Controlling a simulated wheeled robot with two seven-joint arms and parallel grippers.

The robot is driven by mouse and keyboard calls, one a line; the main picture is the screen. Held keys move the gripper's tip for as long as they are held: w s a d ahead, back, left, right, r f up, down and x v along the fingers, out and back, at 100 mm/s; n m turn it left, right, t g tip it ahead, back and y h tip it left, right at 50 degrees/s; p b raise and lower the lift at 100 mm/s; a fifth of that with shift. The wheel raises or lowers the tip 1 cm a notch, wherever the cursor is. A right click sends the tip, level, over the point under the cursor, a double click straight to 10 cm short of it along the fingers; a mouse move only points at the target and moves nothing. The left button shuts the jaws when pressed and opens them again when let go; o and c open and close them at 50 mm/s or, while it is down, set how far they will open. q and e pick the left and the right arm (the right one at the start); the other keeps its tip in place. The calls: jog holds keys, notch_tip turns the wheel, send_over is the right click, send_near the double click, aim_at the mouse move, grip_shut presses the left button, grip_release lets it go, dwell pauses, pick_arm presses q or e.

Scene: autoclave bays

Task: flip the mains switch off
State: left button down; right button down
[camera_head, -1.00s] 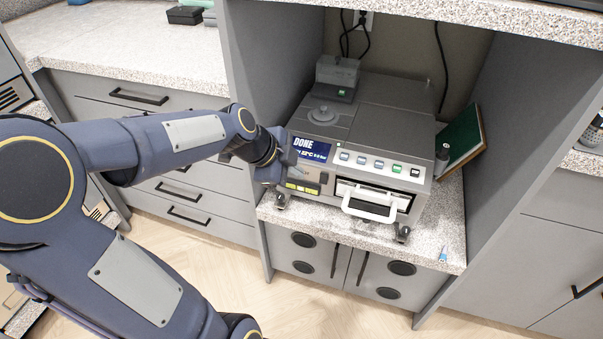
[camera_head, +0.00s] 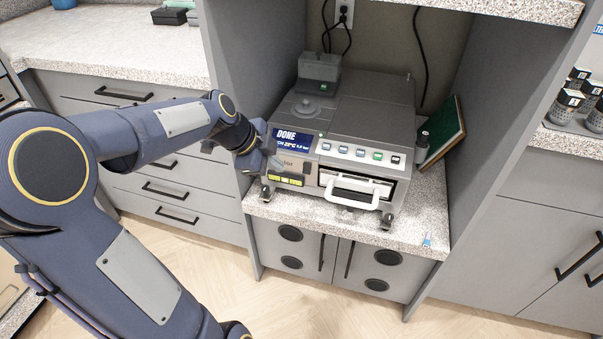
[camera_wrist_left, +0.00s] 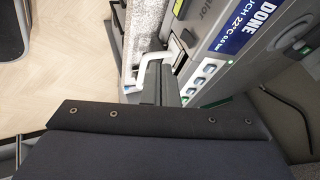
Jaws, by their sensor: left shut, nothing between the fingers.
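The autoclave (camera_head: 365,122) stands on the speckled counter in the bay, with a blue DONE display (camera_head: 291,138) at its upper left front. The display also shows in the left wrist view (camera_wrist_left: 243,28). My left gripper (camera_head: 274,163) is shut and empty at that edge, beside the panel with yellow-green labels (camera_head: 289,179). I cannot tell whether it touches the machine. Its shut fingers show in the left wrist view (camera_wrist_left: 158,82). My right gripper is out of view.
A white handle (camera_head: 350,193) sticks out from the autoclave's front. A grey box (camera_head: 319,68) sits on its top, and a green board (camera_head: 442,132) leans at its right. Bay walls (camera_head: 513,110) bound both sides. A wall socket (camera_head: 345,12) with black cables is behind.

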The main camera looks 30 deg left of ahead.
aim_at(307, 169)
pick_arm(q)
jog(key=w+d+f+b, duration=0.1)
jog(key=w+f, duration=0.8)
jog(key=shift+d+b, duration=0.3)
jog(key=shift+b, duration=0.1)
